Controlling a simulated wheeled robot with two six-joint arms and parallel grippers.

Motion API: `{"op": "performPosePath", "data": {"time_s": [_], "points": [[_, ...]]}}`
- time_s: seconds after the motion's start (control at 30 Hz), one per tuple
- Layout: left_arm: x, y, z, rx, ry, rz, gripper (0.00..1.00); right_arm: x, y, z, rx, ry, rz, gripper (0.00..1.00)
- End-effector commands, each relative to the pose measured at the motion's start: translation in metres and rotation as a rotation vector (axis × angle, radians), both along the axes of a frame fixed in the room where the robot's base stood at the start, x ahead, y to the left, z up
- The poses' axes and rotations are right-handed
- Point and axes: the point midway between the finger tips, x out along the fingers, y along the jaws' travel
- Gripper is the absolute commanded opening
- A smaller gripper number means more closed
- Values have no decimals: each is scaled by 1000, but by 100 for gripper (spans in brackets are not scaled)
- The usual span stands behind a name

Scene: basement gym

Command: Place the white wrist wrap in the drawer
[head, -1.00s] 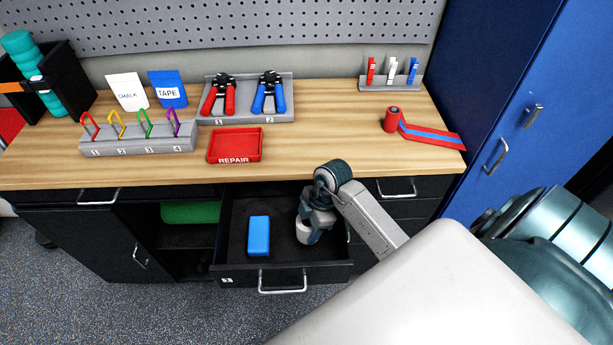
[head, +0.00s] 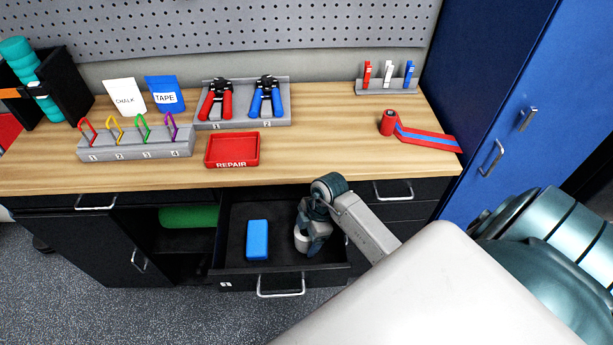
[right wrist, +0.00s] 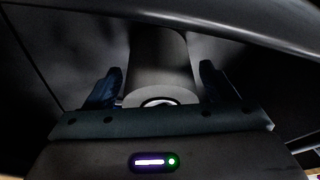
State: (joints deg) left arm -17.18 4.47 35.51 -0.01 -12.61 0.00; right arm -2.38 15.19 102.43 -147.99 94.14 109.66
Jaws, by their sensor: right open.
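The white wrist wrap (head: 300,244) is inside the open drawer (head: 232,273), at its right side, mostly hidden by my right gripper (head: 313,246). In the right wrist view the wrap (right wrist: 160,68) is a shaded cylinder, with its ring-shaped end towards me. There the right gripper (right wrist: 160,92) is open, with one finger on each side of the wrap and small gaps visible. I cannot tell whether the wrap touches the drawer floor. My left gripper is not in view.
A blue block (head: 257,240) lies in the drawer, left of the wrap. On the worktop (head: 330,150) above stand a red repair tray (head: 232,150), a carabiner rack (head: 135,146) and a red-and-blue wrap (head: 425,137). A blue cabinet (head: 495,110) stands at the right.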

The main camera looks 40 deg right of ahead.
Motion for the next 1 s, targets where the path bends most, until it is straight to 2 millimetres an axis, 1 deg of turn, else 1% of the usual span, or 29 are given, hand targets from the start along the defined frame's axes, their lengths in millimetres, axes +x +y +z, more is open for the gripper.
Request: {"op": "performPosePath", "data": {"time_s": [0.07, 0.17, 0.5, 0.6, 0.7, 0.8, 1.0], "points": [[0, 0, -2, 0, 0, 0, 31, 0, -2, 5, -2, -3, 0, 78], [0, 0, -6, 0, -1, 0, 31, 0, -7, 18, -3, -4, 2, 78], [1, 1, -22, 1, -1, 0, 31, -5, -28, 87, -5, -7, 2, 78], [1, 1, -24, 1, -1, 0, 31, -7, -32, 101, -3, -4, 1, 78], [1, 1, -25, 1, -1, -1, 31, -7, -34, 110, -2, -2, 0, 78], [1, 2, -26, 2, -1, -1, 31, -8, -35, 115, 0, -1, 1, 78], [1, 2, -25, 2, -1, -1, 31, -8, -35, 116, 1, 0, 0, 78]]}}
